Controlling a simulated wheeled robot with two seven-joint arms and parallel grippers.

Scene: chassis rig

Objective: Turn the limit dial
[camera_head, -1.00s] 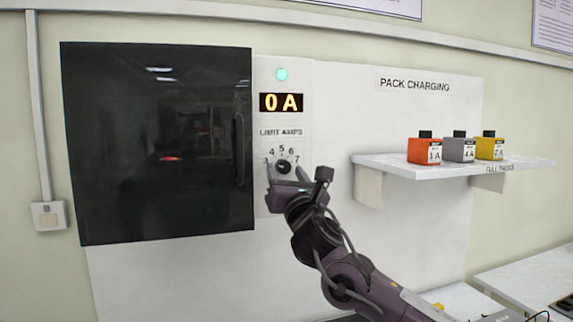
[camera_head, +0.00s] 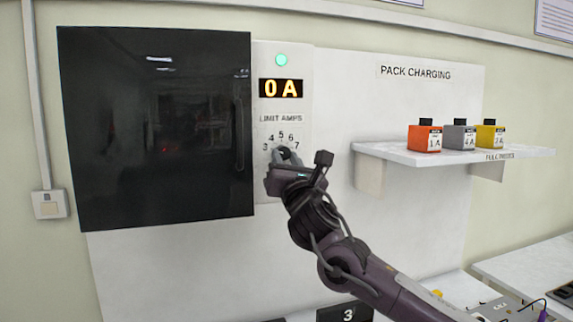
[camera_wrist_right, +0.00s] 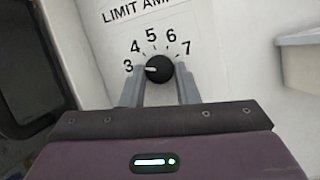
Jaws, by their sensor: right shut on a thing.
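The limit dial (camera_wrist_right: 160,69) is a round black knob with a white pointer mark, on the white panel under the words LIMIT AMPS. Numbers 3 to 7 arc around it, and in the right wrist view the mark points left, near the 3. My right gripper (camera_head: 285,156) is shut on the dial, with one grey finger on each side of it. In the head view the fingers partly hide the knob. My left gripper is out of view.
A dark glossy cabinet door (camera_head: 155,125) stands left of the dial panel. A white shelf (camera_head: 400,156) to the right holds an orange pack (camera_head: 424,137), a grey pack (camera_head: 459,136) and a yellow pack (camera_head: 489,135). A dark block marked 3 (camera_head: 345,313) shows at the bottom edge.

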